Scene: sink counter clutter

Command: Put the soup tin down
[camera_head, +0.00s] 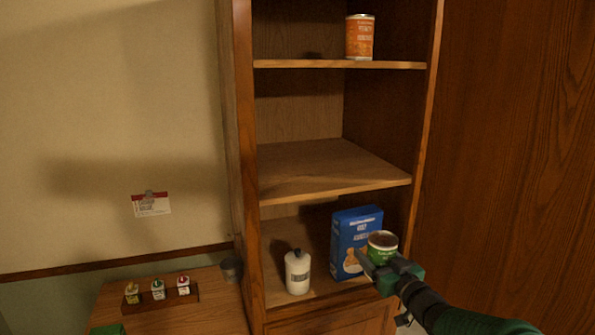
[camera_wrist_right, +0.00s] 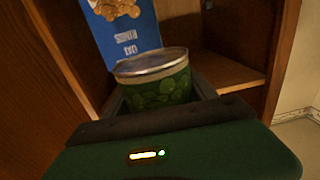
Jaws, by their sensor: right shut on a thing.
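The green soup tin (camera_head: 382,241) is held by my right gripper (camera_head: 380,265) in front of the lower shelf (camera_head: 322,299) of the wooden cabinet. In the right wrist view the tin (camera_wrist_right: 158,82) stands between the fingers of my right gripper (camera_wrist_right: 160,105), its metal lid showing and its lower part hidden by the gripper. The gripper is shut on it. In the head view the tin overlaps the right side of the blue box; I cannot tell whether the tin touches the shelf. My left gripper does not show clearly in either view.
The blue box (camera_head: 350,238) stands on the lower shelf behind the tin. A white bottle (camera_head: 298,273) stands to its left. The middle shelf (camera_head: 325,170) is empty. An orange tin (camera_head: 360,38) stands on the upper shelf.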

